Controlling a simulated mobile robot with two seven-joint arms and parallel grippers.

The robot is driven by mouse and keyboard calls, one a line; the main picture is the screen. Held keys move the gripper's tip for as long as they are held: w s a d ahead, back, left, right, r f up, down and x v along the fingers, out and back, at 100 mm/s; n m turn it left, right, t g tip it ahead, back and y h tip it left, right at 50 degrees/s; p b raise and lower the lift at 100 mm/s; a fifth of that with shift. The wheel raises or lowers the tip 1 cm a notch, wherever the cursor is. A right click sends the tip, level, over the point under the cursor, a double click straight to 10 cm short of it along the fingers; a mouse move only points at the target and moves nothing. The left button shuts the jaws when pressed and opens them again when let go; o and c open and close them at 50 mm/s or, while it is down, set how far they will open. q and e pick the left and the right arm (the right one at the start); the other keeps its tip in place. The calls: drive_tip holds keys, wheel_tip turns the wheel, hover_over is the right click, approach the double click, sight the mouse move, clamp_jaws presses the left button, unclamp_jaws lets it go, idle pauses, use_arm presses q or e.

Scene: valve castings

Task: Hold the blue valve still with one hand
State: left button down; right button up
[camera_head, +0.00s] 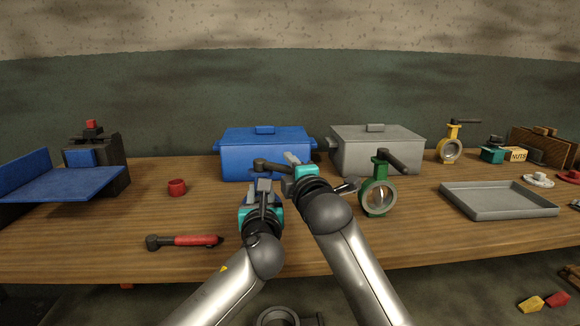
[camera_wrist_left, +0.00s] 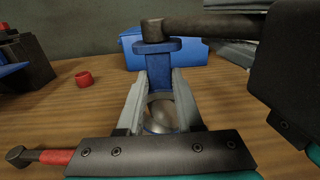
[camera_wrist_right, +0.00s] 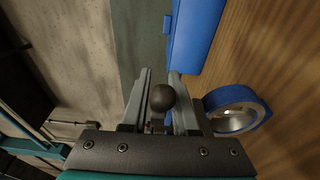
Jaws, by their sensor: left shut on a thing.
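The blue valve is mostly hidden behind my left gripper in the head view. In the left wrist view its blue neck (camera_wrist_left: 157,66) stands upright between the fingers of my left gripper (camera_wrist_left: 163,95), which is shut on it. Its ring (camera_wrist_right: 237,110) shows beside my right gripper (camera_wrist_right: 162,92) in the right wrist view. Its dark lever (camera_wrist_left: 215,26) runs right from the hub and passes behind my right gripper. A dark round knob (camera_wrist_right: 162,97) sits at the right fingers, which stand apart; whether they clamp it I cannot tell. In the head view my right gripper (camera_head: 290,166) is just right of the hub.
A blue lidded box (camera_head: 265,143) and a grey one (camera_head: 377,150) stand behind. A green valve (camera_head: 378,195) stands upright at the right, near a grey tray (camera_head: 498,207). A red-handled tool (camera_head: 187,241) and red cup (camera_head: 177,187) lie left.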

clamp_jaws()
drive_tip(key=shift+f, duration=0.1)
idle(0.9)
